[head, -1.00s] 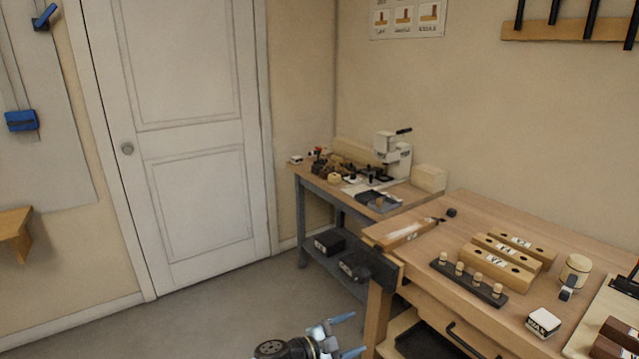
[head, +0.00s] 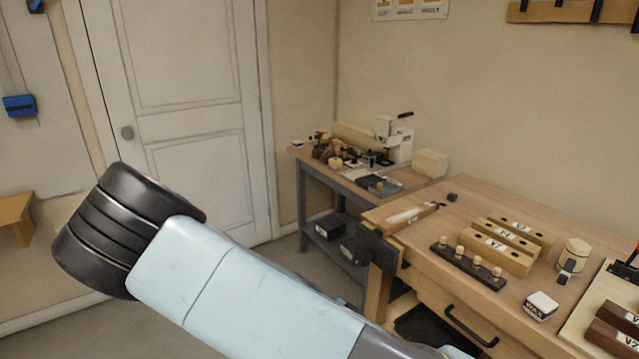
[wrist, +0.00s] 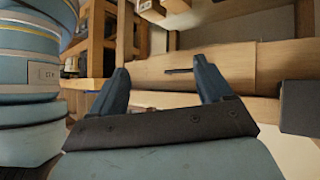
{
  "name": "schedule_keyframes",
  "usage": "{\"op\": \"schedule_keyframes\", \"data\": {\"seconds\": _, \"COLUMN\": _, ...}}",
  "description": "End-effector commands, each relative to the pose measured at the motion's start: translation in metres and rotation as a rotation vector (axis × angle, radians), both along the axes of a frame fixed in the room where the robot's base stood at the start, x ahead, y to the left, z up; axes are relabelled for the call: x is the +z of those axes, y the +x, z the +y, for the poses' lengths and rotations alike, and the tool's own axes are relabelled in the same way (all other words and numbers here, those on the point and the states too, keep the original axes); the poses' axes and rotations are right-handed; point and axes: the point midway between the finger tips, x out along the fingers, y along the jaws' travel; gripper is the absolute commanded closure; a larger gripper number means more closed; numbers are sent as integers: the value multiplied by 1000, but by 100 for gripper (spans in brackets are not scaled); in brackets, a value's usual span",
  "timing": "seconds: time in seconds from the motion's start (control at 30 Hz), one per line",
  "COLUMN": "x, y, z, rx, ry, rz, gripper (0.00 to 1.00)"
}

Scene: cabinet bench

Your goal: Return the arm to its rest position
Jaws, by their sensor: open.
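My arm (head: 240,300), pale blue with a black ribbed joint at its upper left end, crosses the lower left of the head view. It hides part of the door's lower half and the floor. My gripper (wrist: 160,85) shows in the wrist view with its two blue fingers spread apart. Nothing is between the fingers. Wooden beams of a bench frame lie beyond the fingertips; I cannot tell how close they are. In the head view the gripper itself is out of sight.
The workbench (head: 500,220) at right bears slotted wooden blocks (head: 497,250), a dark peg rack (head: 467,262) and a white wax box (head: 541,306). A side table (head: 345,190) with a small press stands in the corner. The door (head: 190,120) is closed.

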Motion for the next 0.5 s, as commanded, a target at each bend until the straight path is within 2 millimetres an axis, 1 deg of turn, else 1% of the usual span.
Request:
{"op": "schedule_keyframes", "data": {"seconds": 0.27, "x": 25, "y": -4, "z": 5, "rx": 29, "ry": 216, "rz": 200, "gripper": 21}}
{"op": "schedule_keyframes", "data": {"seconds": 0.5, "x": 55, "y": -3, "z": 8, "rx": 100, "ry": 407, "rz": 323, "gripper": 21}}
